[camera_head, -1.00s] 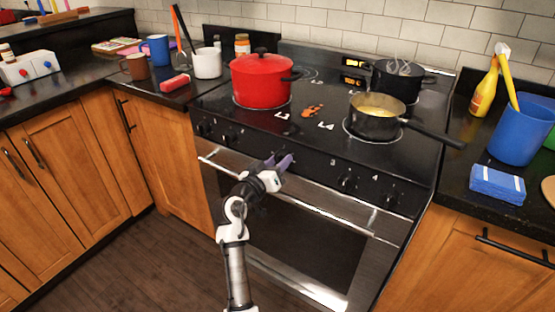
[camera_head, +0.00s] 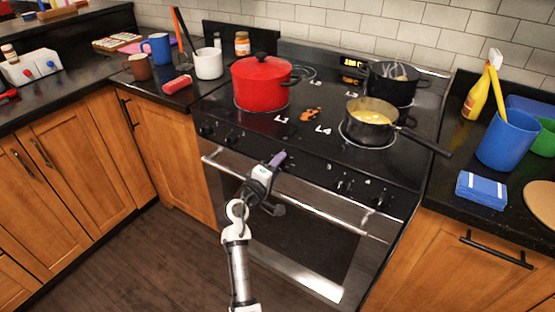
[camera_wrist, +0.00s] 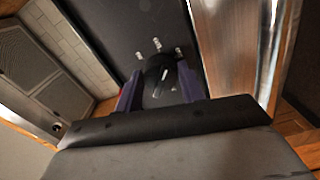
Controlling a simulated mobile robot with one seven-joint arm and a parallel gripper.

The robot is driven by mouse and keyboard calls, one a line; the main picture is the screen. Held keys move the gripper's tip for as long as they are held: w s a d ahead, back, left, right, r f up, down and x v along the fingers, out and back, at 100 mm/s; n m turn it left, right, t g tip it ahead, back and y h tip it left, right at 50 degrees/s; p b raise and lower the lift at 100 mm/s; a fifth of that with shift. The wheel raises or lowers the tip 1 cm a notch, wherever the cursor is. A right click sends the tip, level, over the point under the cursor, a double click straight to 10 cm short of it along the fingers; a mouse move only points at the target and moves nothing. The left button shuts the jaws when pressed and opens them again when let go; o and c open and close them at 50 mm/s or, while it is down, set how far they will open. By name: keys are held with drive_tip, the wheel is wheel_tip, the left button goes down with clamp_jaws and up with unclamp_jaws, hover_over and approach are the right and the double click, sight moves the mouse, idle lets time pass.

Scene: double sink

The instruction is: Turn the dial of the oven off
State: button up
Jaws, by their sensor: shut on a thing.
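The oven (camera_head: 290,225) stands at the middle, with a row of black dials along its front panel. Dials show left of my gripper (camera_head: 230,138) and right of it (camera_head: 343,185). My gripper (camera_head: 279,158) is at the middle of this panel, its purple fingers pointing at it. In the wrist view, a black dial (camera_wrist: 160,72) with a pale mark sits between the two fingers (camera_wrist: 159,88), and the gripper is shut on it. In the head view this dial is hidden behind the gripper.
The oven handle (camera_head: 310,207) runs just below the dials. A red pot (camera_head: 260,84) and a pan (camera_head: 370,128) with a handle (camera_head: 425,142) reaching past the front right stand on the stovetop. Open floor (camera_head: 140,260) lies at the lower left.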

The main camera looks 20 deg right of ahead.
drive_tip(key=n+p, duration=1)
drive_tip(key=n, duration=1.6)
drive_tip(key=shift+w+a+r, duration=0.1)
idle(0.5)
drive_tip(key=o, duration=1)
drive_tip(key=shift+c, duration=0.2)
